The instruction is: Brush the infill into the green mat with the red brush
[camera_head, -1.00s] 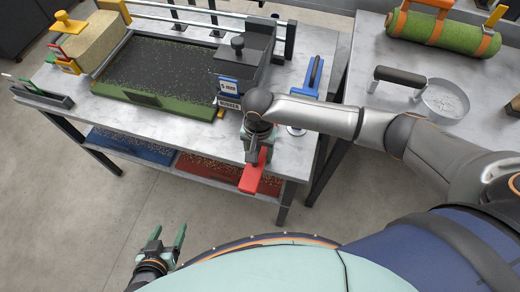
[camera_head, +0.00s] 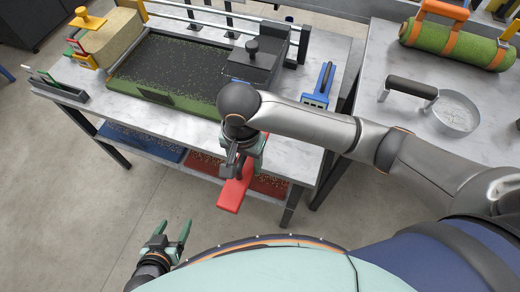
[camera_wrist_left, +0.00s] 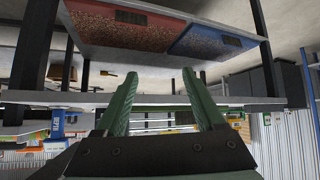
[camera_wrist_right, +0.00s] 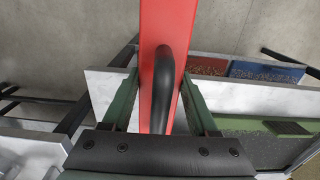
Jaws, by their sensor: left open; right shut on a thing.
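The green mat (camera_head: 180,101) lies in a green-edged tray on the bench, its top covered with dark speckled infill. My right gripper (camera_head: 236,172) is shut on the black handle (camera_wrist_right: 165,85) of the red brush (camera_head: 234,190). The red brush also fills the middle of the right wrist view (camera_wrist_right: 178,35). It is held in front of the bench's front edge, to the right of and nearer than the mat. Its bristles are not visible. My left gripper (camera_head: 172,236) is open and empty, low in front of the bench.
A dark hopper box (camera_head: 250,65) on rails stands at the mat's right end. A blue-handled tool (camera_head: 321,87) lies right of it. Red (camera_head: 265,184) and blue (camera_head: 140,142) infill bins sit on the shelf below. A second table holds a green roll (camera_head: 455,45) and a pan (camera_head: 455,113).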

